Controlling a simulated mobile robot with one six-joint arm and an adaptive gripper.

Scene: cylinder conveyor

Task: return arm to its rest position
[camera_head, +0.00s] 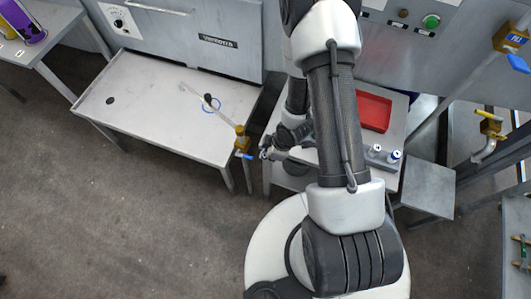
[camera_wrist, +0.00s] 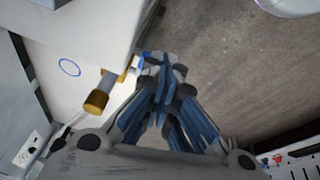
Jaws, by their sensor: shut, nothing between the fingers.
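My arm rises from my base and reaches over the area between the two work tables in the head view. My gripper (camera_head: 266,152) is at the end of the folded arm, low beside the right edge of the left table. In the wrist view my gripper (camera_wrist: 163,68) has its fingers together, with nothing visible between them. A brass valve with a blue handle (camera_head: 242,142) sits at the left table's front right corner, close to the left of my gripper. The valve (camera_wrist: 97,101) also shows in the wrist view, left of the fingers.
The left table (camera_head: 140,101) has a blue ring mark (camera_head: 211,111) and a black knob. A red tray (camera_head: 374,111) and two small white-and-blue cylinders (camera_head: 394,156) are on the right table, partly hidden by my arm. Other brass valves (camera_head: 491,128) are at right. Floor at lower left is clear.

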